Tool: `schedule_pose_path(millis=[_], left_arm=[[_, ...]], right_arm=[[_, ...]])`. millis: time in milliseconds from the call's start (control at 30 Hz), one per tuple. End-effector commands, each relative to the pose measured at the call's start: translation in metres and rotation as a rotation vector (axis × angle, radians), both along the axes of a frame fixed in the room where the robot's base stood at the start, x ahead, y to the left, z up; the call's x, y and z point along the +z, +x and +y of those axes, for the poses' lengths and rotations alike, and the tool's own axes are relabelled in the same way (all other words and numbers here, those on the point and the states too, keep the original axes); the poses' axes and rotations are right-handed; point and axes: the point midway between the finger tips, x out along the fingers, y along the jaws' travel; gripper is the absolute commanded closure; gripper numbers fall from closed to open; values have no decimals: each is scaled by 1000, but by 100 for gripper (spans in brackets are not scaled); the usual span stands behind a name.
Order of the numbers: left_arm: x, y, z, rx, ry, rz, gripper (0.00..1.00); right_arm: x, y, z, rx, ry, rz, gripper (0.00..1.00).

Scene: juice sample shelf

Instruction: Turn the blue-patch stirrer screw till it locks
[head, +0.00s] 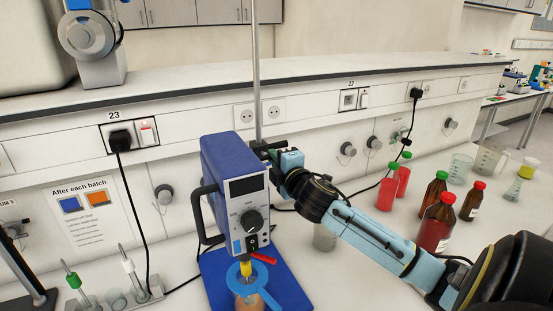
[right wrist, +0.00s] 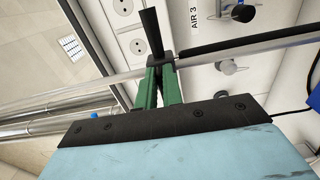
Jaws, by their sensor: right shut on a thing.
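The blue stirrer (head: 222,160) stands on a blue base plate (head: 290,292), beside a tall upright metal rod (head: 256,70). A small blue patch (head: 237,247) shows low on its front, by the black dial. My right gripper (head: 268,150) is at the rod, just behind the stirrer's upper right edge. In the right wrist view its green fingers (right wrist: 160,84) are shut on a small dark part beside the metal rod (right wrist: 220,60), which I take to be the screw. The fingers mostly hide it, and how far it is turned cannot be seen. My left gripper is not in view.
A beaker with orange liquid (head: 250,302) sits under the stirrer's yellow chuck (head: 246,268). Red bottles with green caps (head: 388,187), brown bottles (head: 436,222) and beakers stand to the right, close to my right arm. A black cable (head: 130,205) hangs at the left.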

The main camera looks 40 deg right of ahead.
Motion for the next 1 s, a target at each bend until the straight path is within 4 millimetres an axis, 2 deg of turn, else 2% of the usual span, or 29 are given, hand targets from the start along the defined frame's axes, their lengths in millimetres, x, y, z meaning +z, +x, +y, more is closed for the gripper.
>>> schedule_pose_path(millis=[33,200,233,400,767,867,1000], left_arm=[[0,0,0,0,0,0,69],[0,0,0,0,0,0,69],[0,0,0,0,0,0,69],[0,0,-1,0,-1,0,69],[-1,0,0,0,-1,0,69],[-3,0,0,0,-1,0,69],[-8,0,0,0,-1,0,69]], right_arm=[[-4,0,6,16,10,4,100],[-4,0,6,16,10,4,100],[-4,0,6,16,9,3,88],[-3,0,5,12,7,2,66],[-2,-3,4,6,2,2,65],[-3,-12,7,7,2,2,65],[-3,-34,14,8,2,2,65]])
